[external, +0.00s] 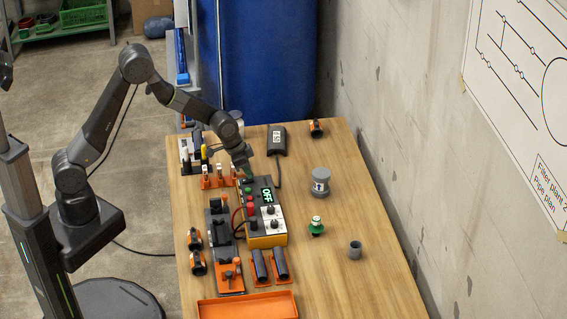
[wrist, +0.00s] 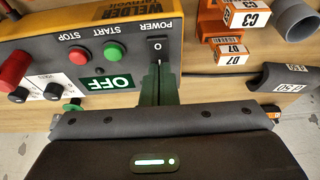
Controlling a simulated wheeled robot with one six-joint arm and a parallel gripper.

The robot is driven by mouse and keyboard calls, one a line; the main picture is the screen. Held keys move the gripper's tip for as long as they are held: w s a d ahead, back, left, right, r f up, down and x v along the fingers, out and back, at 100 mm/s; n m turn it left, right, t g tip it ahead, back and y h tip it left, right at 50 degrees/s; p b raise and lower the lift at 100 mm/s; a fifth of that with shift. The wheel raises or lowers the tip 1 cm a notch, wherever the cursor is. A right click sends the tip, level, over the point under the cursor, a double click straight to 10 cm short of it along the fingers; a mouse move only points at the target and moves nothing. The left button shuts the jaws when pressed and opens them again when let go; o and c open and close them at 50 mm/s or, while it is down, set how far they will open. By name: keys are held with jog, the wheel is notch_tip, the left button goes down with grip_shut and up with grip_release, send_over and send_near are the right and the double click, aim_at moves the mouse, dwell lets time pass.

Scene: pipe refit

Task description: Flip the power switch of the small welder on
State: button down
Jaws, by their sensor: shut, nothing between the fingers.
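The small welder (external: 266,226) is a yellow and dark box on the table, with a display reading OFF. In the wrist view the welder (wrist: 60,50) appears upside down, with its OFF display (wrist: 107,84), a green START button (wrist: 113,51) and a red STOP button (wrist: 78,52). The black power switch (wrist: 157,45) sits beside the POWER label. My gripper (wrist: 158,70) is shut and empty, its green fingertips right at the near edge of the switch. Whether they touch it I cannot tell. In the external view my gripper (external: 246,175) is over the welder's far end.
Orange blocks labelled C3 (wrist: 245,14) and D7 (wrist: 232,50) stand beside the welder. A dark device (external: 277,138) with a cable lies behind it. A grey cylinder (external: 320,181) and a green-based part (external: 316,227) stand to the right. An orange tray (external: 248,305) is at the front.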

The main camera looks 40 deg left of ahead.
jog(key=shift+f, duration=0.15)
dwell(0.3)
jog(key=shift+d+p, duration=0.1)
jog(key=shift+p, duration=0.5)
jog(key=shift+w+f+g+y, duration=0.1)
jog(key=shift+f+g+y, duration=0.15)
jog(key=shift+g+y, duration=0.05)
jog(key=shift+s+a+f+b, duration=0.1)
jog(key=shift+s+a+b, duration=0.5)
jog(key=shift+s+b, duration=0.1)
